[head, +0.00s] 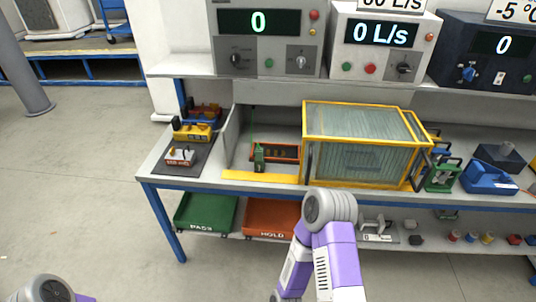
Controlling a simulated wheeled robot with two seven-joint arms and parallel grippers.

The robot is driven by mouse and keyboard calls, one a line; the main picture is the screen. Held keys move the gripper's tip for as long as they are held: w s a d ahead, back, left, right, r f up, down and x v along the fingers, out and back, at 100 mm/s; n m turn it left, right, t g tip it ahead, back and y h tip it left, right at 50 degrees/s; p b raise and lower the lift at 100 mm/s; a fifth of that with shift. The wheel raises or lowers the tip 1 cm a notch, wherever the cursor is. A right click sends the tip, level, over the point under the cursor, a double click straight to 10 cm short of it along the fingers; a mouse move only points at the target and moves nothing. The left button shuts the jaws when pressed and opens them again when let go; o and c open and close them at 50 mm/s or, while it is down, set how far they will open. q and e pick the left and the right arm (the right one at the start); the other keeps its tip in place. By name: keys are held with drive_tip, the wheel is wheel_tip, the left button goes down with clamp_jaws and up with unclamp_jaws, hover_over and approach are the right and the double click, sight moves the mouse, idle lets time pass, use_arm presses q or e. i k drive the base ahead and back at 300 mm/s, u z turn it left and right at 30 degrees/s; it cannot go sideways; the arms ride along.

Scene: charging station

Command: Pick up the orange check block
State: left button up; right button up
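An orange-red slotted fixture (284,151) with a green part (259,157) sits in a grey bay right of the mat. A yellow-framed glass enclosure (365,150) stands beside it. Green PASS (205,226) and orange HOLD (270,232) trays are below.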

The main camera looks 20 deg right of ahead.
sight(176, 156)
drive_tip(key=u, duration=0.85)
drive_tip(key=k, duration=1.1)
drive_tip(key=u, duration=1)
drive_tip(key=i, duration=2.4)
drive_tip(key=z, duration=0.75)
drive_tip(key=i, duration=1.8)
drive_tip(key=z, duration=2.05)
drive_tip(key=i, duration=0.95)
drive_tip(key=z, duration=0.75)
